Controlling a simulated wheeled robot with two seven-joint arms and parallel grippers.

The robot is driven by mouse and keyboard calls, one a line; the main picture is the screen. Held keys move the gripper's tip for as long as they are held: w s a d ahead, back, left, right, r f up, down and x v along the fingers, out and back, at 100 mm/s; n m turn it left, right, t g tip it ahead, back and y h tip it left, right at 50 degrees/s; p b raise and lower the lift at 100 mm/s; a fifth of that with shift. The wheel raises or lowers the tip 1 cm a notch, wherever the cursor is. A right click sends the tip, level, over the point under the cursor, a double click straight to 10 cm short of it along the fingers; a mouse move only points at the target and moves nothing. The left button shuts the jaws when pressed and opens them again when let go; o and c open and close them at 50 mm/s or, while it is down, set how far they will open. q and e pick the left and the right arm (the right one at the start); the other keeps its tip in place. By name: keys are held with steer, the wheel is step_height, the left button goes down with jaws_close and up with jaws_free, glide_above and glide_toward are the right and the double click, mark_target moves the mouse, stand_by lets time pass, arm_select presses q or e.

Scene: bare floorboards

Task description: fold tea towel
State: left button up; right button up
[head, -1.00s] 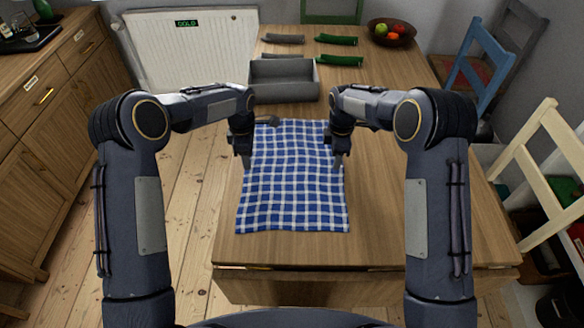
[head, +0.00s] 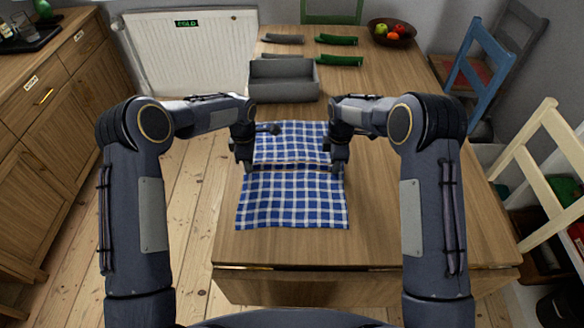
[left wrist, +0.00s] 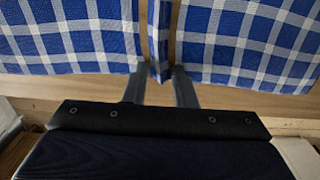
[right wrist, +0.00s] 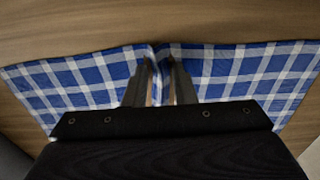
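The tea towel (head: 290,200), blue and white checked, lies spread on the wooden table. A narrow ridge of cloth runs across its middle from side to side, with brown strips along it. My left gripper (head: 243,166) is at the ridge's left end, its fingers on either side of the cloth; the ridge stands between them in the left wrist view (left wrist: 159,72). My right gripper (head: 337,164) is at the right end, and its fingers close on the ridge in the right wrist view (right wrist: 158,75). Both look shut on the towel; the fingertip contact is partly hidden.
A grey open box (head: 284,92) stands behind the towel. Grey (head: 283,39) and green (head: 337,40) long items and a fruit bowl (head: 391,32) lie farther back. A dark object (head: 268,128) is by the towel's far left corner. The table's right side is clear.

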arm_select(q)
steer(key=shift+f, duration=0.1)
jaws_close()
arm_select(e)
jaws_close()
